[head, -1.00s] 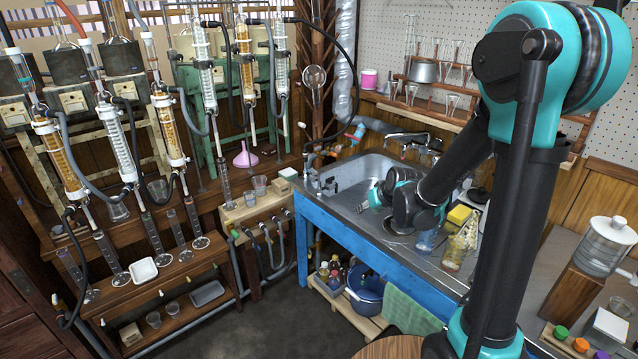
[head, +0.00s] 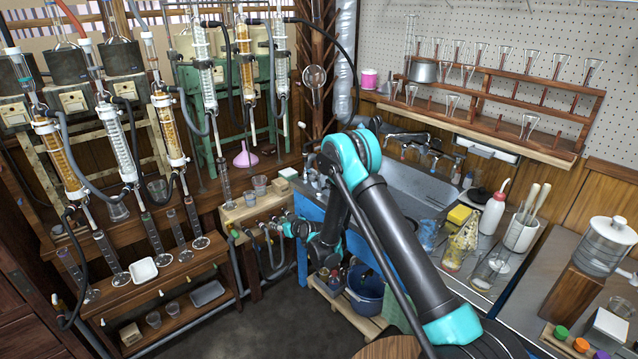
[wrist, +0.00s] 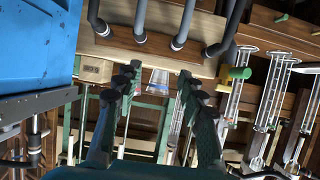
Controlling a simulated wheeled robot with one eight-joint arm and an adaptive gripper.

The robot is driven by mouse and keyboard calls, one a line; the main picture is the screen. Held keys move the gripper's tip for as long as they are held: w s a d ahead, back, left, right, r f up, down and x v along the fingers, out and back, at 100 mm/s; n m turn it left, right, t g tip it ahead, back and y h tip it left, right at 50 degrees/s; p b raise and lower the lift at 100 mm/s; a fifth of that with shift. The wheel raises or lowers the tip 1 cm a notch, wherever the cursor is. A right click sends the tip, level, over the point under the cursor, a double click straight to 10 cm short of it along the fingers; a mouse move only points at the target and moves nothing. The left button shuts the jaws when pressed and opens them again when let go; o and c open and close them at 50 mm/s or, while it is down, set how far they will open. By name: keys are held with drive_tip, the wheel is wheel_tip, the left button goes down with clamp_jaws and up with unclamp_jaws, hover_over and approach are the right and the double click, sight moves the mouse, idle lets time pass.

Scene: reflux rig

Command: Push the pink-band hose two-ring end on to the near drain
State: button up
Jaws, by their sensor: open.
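My gripper (head: 288,226) is low in front of the wooden drain board (head: 240,212), left of the blue sink bench. In the wrist view my gripper (wrist: 156,80) is open, with nothing visible between its two dark fingers. Several grey hoses or pipes with dark collars, including one grey hose (wrist: 180,25), run from the board (wrist: 115,42) at the top of that view, beyond the fingertips and apart from them. Grey hoses (head: 266,250) also hang below the board in the head view. I cannot make out a pink band or a two-ring end, nor tell which drain is near.
The blue bench (wrist: 35,45) is close on the left in the wrist view. A green fitting (wrist: 240,73) sticks out at right. Beakers, such as one clear beaker (head: 260,184), stand on the board. A blue tub (head: 366,292) sits under the bench. The floor before the board is clear.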

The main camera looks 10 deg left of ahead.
sight(265, 227)
drive_tip(key=shift+n+y, duration=0.3)
drive_tip(key=a+f, duration=0.1)
drive_tip(key=s+a+f, duration=0.1)
drive_tip(key=a+f, duration=0.1)
drive_tip(key=shift+f, duration=0.1)
drive_tip(key=shift+x, duration=4.4)
drive_tip(key=shift+w, duration=0.1)
drive_tip(key=shift+c, duration=0.3)
clamp_jaws()
drive_tip(key=shift+d, duration=0.15)
